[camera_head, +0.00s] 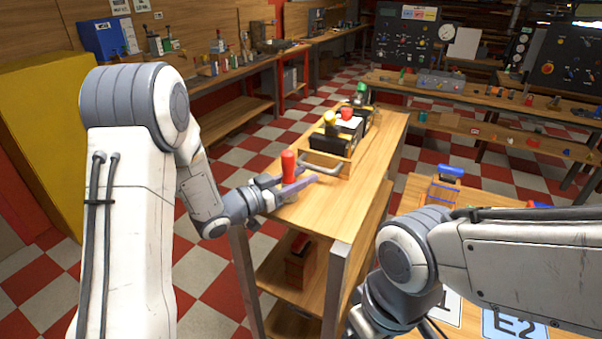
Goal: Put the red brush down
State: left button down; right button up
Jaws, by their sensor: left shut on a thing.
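The red brush (288,163) stands upright with its red handle up, in the jaws of my left gripper (299,186). The gripper is shut on it, at the near left end of a narrow wooden bench (340,205). The brush's lower end is hidden by the gripper, so I cannot tell whether it touches the bench top. My right arm comes in from the right, low in the picture, and its fingertips do not show.
A wooden tray (325,160) with black, yellow and red-topped things stands on the bench just beyond my left gripper. A green-topped thing (362,92) is at the far end. The right side of the bench top is clear. Another table (412,190) with a blue-topped thing (450,172) stands to the right.

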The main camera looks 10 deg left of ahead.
pick_arm(q)
jog(key=shift+f, duration=0.2)
jog(key=c, duration=0.7)
grip_release()
